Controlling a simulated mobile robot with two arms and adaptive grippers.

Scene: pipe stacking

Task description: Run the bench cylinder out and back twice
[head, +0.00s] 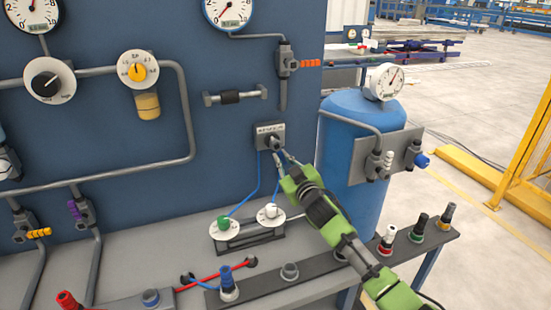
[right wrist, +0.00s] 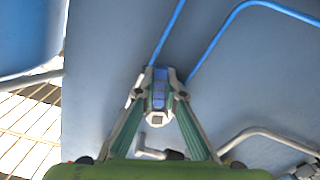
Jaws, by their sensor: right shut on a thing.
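A small grey valve box (head: 269,136) with a dark lever (head: 275,142) is on the blue panel. Two blue hoses run down from it. My right gripper (head: 267,163) is at the lever, its fingers closed around it. In the right wrist view my right gripper (right wrist: 158,92) has its fingertips together on a blue and grey part, with blue hoses behind. A grey cylinder-like body (head: 135,304) lies at the bench's front edge, partly cut off. My left gripper is out of view.
A blue tank (head: 352,145) with a gauge (head: 384,82) stands right of the panel. Pipes and gauges cover the panel's left part. A dark rail (head: 310,274) with several coloured fittings runs along the bench front, under my arm. A yellow barrier (head: 490,172) is far right.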

